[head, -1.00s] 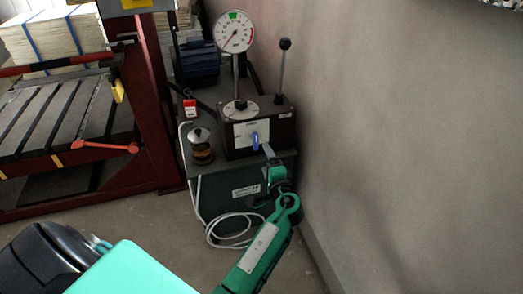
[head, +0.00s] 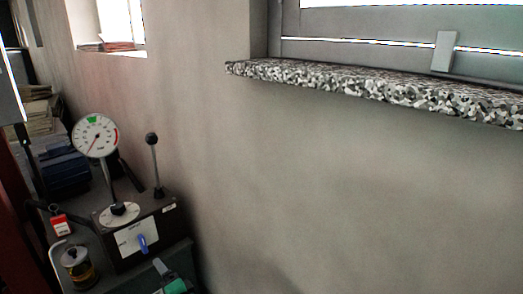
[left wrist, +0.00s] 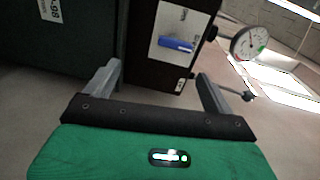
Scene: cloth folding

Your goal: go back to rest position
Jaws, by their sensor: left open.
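My left gripper (left wrist: 157,88) is open, with its two grey fingers spread apart and nothing between them in the left wrist view. Beyond the fingers is a dark control box with a blue lever (left wrist: 176,44). In the head view, only a small green and grey part of my left gripper (head: 172,283) shows at the bottom edge, just below the control box (head: 140,232). My right gripper is in neither view. No cloth is seen.
A dial gauge (head: 96,136), a black-knobbed lever (head: 154,165) and a small jar (head: 78,267) stand at the left on the machine. A bare wall (head: 340,190) fills the middle and right, below a speckled window sill (head: 390,90).

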